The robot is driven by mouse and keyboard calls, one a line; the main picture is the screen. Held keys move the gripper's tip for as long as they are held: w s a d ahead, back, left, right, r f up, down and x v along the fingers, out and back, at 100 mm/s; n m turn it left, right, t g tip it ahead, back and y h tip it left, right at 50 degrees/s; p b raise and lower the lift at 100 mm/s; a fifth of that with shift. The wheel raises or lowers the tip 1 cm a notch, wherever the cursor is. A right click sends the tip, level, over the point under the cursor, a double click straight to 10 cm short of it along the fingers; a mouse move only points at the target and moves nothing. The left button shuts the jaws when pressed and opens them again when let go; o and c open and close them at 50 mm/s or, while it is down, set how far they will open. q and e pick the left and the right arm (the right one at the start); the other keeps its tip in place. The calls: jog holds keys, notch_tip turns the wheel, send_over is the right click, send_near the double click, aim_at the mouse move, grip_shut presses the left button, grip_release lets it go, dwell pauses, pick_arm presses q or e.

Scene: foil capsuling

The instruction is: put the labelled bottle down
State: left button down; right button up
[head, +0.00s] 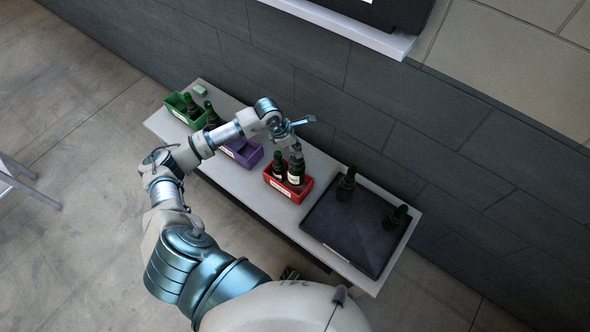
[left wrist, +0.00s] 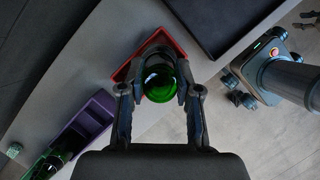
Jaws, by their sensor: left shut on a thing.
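My left gripper (head: 296,146) is above the red crate (head: 288,193) and shut on a dark green bottle (head: 296,168) with a pale label. In the left wrist view the bottle (left wrist: 160,82) is seen end-on between the two fingers of my left gripper (left wrist: 158,90), with the red crate (left wrist: 152,42) behind it. The held bottle looks roughly upright, at the crate's right side. Whether its base touches the crate floor is hidden. Another labelled bottle (head: 279,168) stands beside it in the crate. My right gripper is not in view.
A purple crate (head: 245,153) and a green crate (head: 180,109) with dark bottles stand left along the narrow table (head: 330,165). A black tray (head: 350,235) with two dark bottles (head: 346,185) lies to the right. A wall runs behind the table.

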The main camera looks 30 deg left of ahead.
aim_at(299, 162)
pick_arm(q)
jog(key=f, duration=0.4)
jog(key=shift+s+a+f, duration=0.15)
jog(key=shift+a, duration=0.2)
jog(key=shift+d+f, duration=0.25)
jog(key=shift+f, duration=0.35)
jog(key=shift+d+f, duration=0.3)
jog(key=shift+f, duration=0.3)
jog(key=shift+d+f, duration=0.25)
jog(key=shift+f, duration=0.35)
jog(key=shift+a, duration=0.3)
jog(key=c, duration=0.8)
grip_release()
jog(key=shift+a+f, duration=0.25)
jog(key=shift+a, duration=0.15)
jog(key=shift+d+r, duration=0.25)
jog(key=shift+d, duration=0.15)
jog(key=v, duration=1.2)
jog(key=shift+f, duration=0.1)
